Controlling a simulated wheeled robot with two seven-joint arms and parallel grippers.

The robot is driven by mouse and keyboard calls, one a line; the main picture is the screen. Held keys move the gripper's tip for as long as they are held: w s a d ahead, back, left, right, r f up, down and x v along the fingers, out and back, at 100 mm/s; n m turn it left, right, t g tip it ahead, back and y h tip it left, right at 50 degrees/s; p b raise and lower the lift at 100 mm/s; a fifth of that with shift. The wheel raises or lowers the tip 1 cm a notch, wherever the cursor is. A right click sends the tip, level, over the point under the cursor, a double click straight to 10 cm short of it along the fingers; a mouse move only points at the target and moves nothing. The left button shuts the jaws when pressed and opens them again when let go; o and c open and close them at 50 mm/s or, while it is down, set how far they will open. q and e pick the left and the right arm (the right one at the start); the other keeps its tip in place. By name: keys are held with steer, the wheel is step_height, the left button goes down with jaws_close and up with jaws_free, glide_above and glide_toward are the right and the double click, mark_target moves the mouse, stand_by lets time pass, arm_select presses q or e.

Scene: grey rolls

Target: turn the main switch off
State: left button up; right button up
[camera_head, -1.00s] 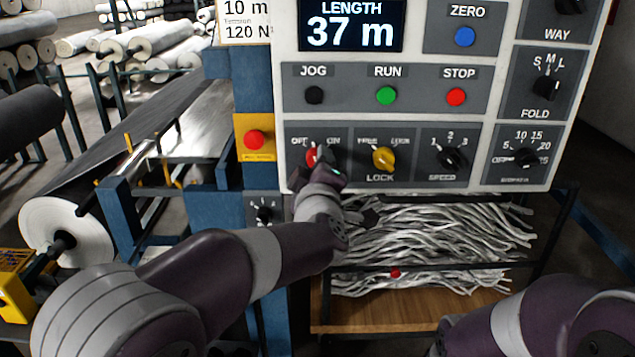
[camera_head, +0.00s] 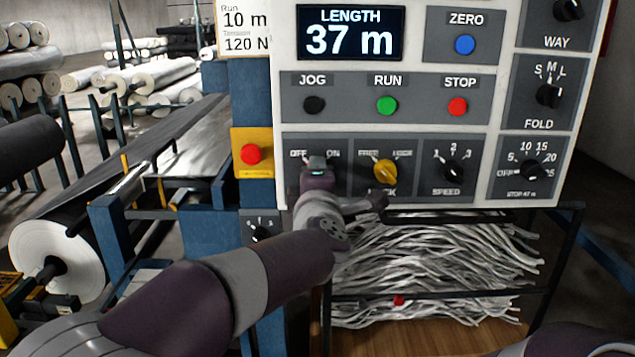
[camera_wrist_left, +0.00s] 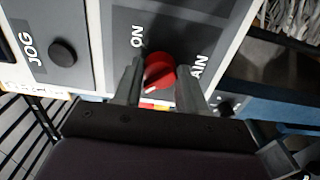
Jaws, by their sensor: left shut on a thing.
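The main switch is a red round knob (camera_wrist_left: 158,72) on the dark plate at the panel's lower left. In the left wrist view it sits between both fingers of my left gripper (camera_wrist_left: 158,88), which is shut on it. A white mark shows on the knob's lower edge in that view, on the side away from the ON label. The OFF label is hidden there. In the head view my left gripper (camera_head: 317,168) covers the knob, below and between the OFF and ON labels. My right gripper is out of view.
The yellow lock knob (camera_head: 385,172) is close to the right of my left gripper. The red button on a yellow plate (camera_head: 250,154) is to the left. Above are the black jog (camera_head: 314,104), green run (camera_head: 387,105) and red stop (camera_head: 457,106) buttons.

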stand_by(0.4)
arm_select(q)
steer(key=o, duration=1.1)
steer(key=shift+a, duration=0.1)
steer(key=shift+c, duration=0.2)
steer(key=s, duration=1.2)
steer(key=shift+s+b, duration=0.35)
steer(key=shift+b, duration=0.05)
